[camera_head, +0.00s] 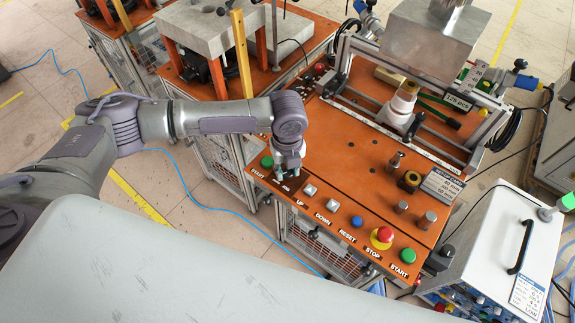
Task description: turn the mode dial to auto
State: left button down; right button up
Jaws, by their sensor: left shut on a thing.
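My left gripper (288,172) points down at the panel, between the left green START button (267,162) and the UP button (310,190). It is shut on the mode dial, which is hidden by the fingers. A partly covered label shows just in front of the gripper. Which way the dial points cannot be seen. My right gripper is not in view.
Beside the dial are the DOWN button (333,205), blue RESET button (357,221), red STOP button (382,237) and right green START button (408,256). A white cabinet (503,240) with a black handle is at right.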

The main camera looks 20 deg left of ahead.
aim_at(287, 172)
pick_arm(q)
jog(key=shift+m, duration=0.5)
jog(key=c, duration=0.8)
grip_release()
notch_tip(287, 172, up, 12)
